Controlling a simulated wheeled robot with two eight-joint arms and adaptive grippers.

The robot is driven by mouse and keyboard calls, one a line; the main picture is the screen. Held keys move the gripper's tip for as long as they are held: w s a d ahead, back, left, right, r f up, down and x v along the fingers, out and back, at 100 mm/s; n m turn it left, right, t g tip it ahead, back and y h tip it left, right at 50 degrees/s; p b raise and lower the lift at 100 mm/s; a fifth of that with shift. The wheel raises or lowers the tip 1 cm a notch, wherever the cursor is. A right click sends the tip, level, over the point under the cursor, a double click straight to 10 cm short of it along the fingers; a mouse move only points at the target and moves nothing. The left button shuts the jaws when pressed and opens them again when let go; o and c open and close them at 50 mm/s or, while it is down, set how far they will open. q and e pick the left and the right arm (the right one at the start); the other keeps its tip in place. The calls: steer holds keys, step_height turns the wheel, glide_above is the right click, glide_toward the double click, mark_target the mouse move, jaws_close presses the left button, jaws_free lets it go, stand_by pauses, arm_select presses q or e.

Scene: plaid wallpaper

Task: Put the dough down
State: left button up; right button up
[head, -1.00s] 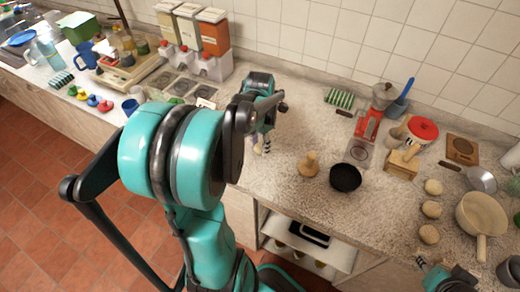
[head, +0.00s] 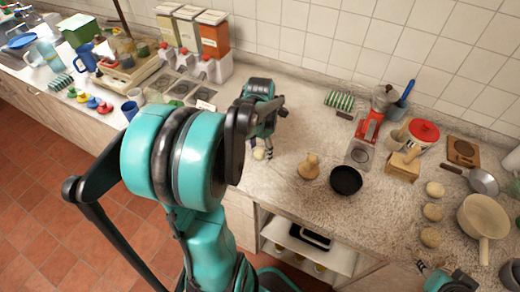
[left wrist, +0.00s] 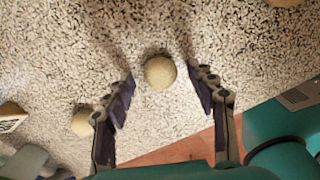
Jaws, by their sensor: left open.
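A pale round dough ball (left wrist: 160,72) rests on the speckled counter in the left wrist view, just beyond and between my left gripper's fingertips, with clear gaps on both sides. My left gripper (left wrist: 167,88) is open. A second pale ball (left wrist: 83,122) lies outside its left finger. In the head view, my left gripper (head: 264,150) is low over the counter near its front edge, and one pale ball (head: 259,153) shows beside its fingers. Several more dough balls (head: 432,212) lie in a column at the right. My right gripper (head: 447,281) is partly cut off at the bottom right.

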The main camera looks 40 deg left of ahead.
mark_target(260, 155)
arm_select(q)
step_height(260, 155, up, 10)
steer(key=r+p, duration=0.1)
steer(key=p, duration=0.3)
steer(key=s+d+m+t, duration=0.1)
steer(key=d+m+t, duration=0.2)
steer(key=d+m, duration=0.7)
steer(key=s+d+m+t, duration=0.2)
steer(key=d+m, duration=0.9)
steer(key=m, duration=1.3)
steer(key=shift+r+m+t, duration=0.35)
steer(key=shift+m+t, duration=0.05)
steer(key=shift+t, duration=0.7)
steer(key=shift+d, duration=0.1)
steer(key=shift+f+b, duration=0.7)
steer(key=shift+b, duration=0.15)
